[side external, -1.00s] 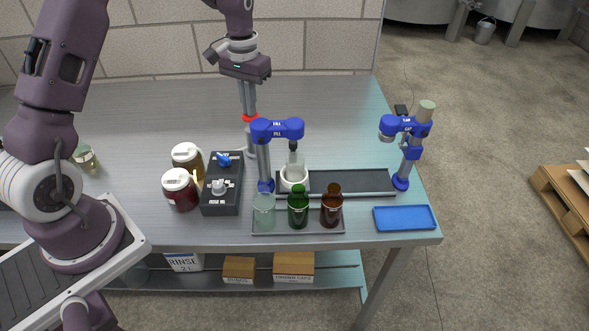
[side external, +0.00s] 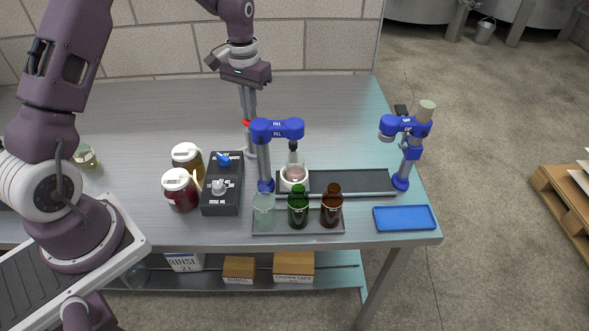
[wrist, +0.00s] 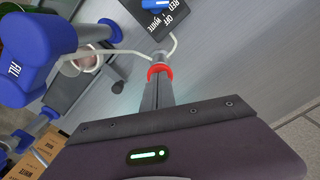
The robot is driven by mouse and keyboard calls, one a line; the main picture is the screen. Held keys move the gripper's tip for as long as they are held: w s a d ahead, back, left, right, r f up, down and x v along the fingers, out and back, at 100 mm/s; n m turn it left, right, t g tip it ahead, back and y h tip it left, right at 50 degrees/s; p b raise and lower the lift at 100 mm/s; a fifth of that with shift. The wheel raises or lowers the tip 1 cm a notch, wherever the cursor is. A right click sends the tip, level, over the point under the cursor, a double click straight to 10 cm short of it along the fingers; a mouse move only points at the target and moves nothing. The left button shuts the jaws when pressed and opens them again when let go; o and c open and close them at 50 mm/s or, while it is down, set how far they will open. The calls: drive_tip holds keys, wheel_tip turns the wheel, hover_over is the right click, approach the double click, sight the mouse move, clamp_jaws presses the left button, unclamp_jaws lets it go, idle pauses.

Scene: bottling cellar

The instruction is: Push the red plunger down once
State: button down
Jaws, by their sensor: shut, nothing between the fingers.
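The red plunger (side external: 247,123) stands behind the blue filling head (side external: 278,129), on a pale stem. My gripper (side external: 247,119) is shut and empty, pointing down with its fingertips on the plunger's red cap. The wrist view shows my gripper (wrist: 158,68) against the cap (wrist: 160,72), whose red rim shows around the tips; the exact contact is hidden. Pinkish colour shows inside there.
A dark control box (side external: 222,192) with a blue lever stands left of the filler, beside two jugs (side external: 187,157) (side external: 180,188). A tray (side external: 262,231) in front holds clear, green and brown bottles. A capper (side external: 404,150) and blue tray (side external: 405,217) are at the right.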

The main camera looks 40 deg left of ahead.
drive_tip(key=shift+r, duration=1.5)
drive_tip(key=shift+r, duration=2.5)
drive_tip(key=shift+r, duration=0.1)
drive_tip(key=s+d+r+m+t, duration=0.2)
drive_tip(key=s+d+r+t, duration=0.1)
drive_tip(key=s+d+r, duration=0.8)
drive_tip(key=s+d+m+t, duration=0.1)
drive_tip(key=s+d+t, duration=0.1)
drive_tip(key=s, duration=1.5)
drive_tip(key=shift+s+d+t, duration=0.15)
drive_tip(key=shift+d+t, duration=0.15)
drive_tip(key=shift+d, duration=0.2)
